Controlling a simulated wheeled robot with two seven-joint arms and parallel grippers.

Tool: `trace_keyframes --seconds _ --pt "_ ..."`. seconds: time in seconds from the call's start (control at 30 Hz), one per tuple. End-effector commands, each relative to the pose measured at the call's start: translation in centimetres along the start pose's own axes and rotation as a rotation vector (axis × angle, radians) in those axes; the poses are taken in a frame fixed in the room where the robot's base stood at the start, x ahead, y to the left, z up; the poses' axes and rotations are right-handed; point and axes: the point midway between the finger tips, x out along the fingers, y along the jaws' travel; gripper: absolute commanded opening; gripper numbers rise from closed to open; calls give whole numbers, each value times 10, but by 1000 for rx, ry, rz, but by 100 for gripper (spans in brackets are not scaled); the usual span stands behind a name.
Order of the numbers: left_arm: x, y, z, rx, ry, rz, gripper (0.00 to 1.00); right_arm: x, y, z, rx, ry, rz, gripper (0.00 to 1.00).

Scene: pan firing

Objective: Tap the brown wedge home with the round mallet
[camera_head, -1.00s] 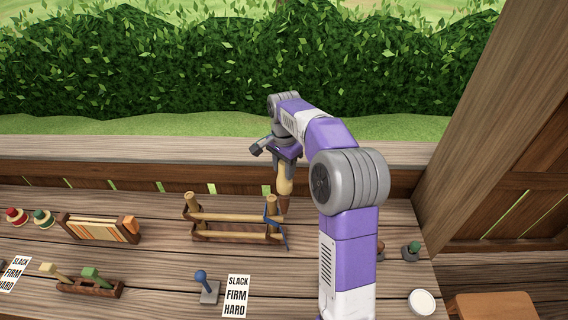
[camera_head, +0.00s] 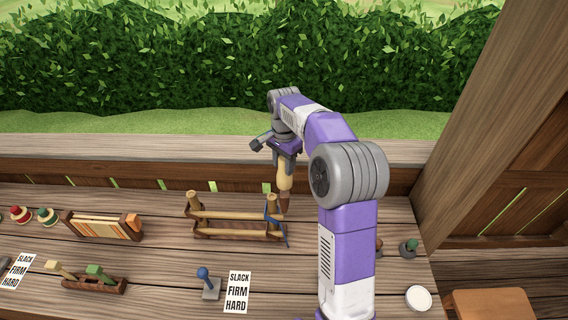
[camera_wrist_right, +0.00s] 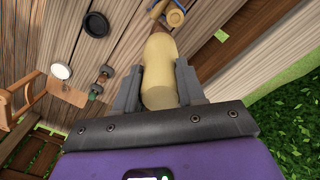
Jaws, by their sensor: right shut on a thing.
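My right gripper (camera_head: 285,160) is shut on a pale wooden, rounded piece (camera_head: 286,178), which looks like the round mallet. The piece hangs down, and a dark brown part (camera_head: 284,200) shows at its lower end. I cannot tell whether that is the mallet's own end or the brown wedge. It is by the right end of a wooden frame (camera_head: 236,234) with pale rails and a blue piece (camera_head: 271,210). In the right wrist view the pale piece (camera_wrist_right: 160,72) sits between both fingers, its far end close to the frame. The left gripper is out of view.
Left on the bench are a striped rack (camera_head: 100,228), red and green knobs and a wooden block with pegs (camera_head: 92,286). In front are a blue-knobbed lever (camera_head: 207,283) and a SLACK/FIRM/HARD card (camera_head: 237,292). A white disc (camera_head: 418,298) lies at the right, near a post (camera_head: 490,110).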

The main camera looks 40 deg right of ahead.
Motion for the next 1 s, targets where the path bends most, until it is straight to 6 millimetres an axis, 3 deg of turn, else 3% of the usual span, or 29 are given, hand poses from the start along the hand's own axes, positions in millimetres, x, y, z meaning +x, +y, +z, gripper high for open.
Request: trace_keyframes --seconds 0.1,0.4,0.47,0.7,1.0 --pt "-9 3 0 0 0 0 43 -15 0 0 0 1 -2 0" --pt "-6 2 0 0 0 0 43 -12 0 0 0 1 -1 0" --pt "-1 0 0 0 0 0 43 -4 0 0 0 0 0 0" --pt "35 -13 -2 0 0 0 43 56 0 0 -1 -1 2 0" --pt "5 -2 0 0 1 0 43 21 0 0 0 1 -2 0"
